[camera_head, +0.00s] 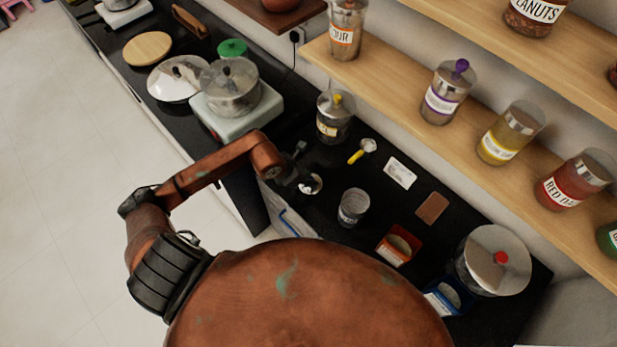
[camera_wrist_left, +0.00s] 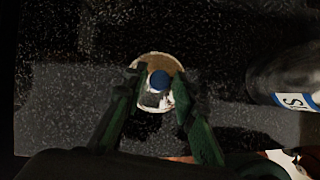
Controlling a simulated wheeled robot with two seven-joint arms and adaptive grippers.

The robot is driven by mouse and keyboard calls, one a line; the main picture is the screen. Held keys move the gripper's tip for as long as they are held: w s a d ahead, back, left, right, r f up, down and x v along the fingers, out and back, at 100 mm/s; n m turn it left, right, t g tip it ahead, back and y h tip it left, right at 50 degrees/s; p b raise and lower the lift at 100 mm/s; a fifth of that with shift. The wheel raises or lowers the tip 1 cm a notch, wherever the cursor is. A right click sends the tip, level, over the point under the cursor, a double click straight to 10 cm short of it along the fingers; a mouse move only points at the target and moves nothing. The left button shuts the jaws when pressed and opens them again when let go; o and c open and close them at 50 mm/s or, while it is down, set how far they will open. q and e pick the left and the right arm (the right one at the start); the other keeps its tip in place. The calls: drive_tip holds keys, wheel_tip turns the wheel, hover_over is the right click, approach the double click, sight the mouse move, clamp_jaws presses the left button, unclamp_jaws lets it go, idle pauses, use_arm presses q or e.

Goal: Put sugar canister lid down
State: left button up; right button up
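The sugar canister lid, a small round metal disc with a blue knob (camera_wrist_left: 160,79), lies between the fingers of my left gripper (camera_wrist_left: 161,88) in the left wrist view. The fingers stand on both sides of the knob; contact is unclear. In the head view the lid (camera_head: 312,184) shows partly behind my left gripper (camera_head: 303,183), at or just above the black counter. I cannot tell whether it touches. The glass canister (camera_head: 353,208) stands uncovered to its right; its blue-edged label, starting with S, shows in the left wrist view (camera_wrist_left: 292,82). My right gripper is out of view.
On the black counter are a yellow-handled scoop (camera_head: 362,150), a white card (camera_head: 400,172), a brown block (camera_head: 432,207), a yellow-knobbed jar (camera_head: 334,118) and a large red-knobbed canister (camera_head: 493,262). A pot (camera_head: 230,87) stands on a cooker at left. Shelves with jars line the wall.

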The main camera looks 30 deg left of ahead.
use_arm(q)
drive_tip(key=shift+o, duration=0.9)
drive_tip(key=shift+r, duration=0.1)
drive_tip(key=v, duration=1.2)
drive_tip(key=shift+p, duration=0.4)
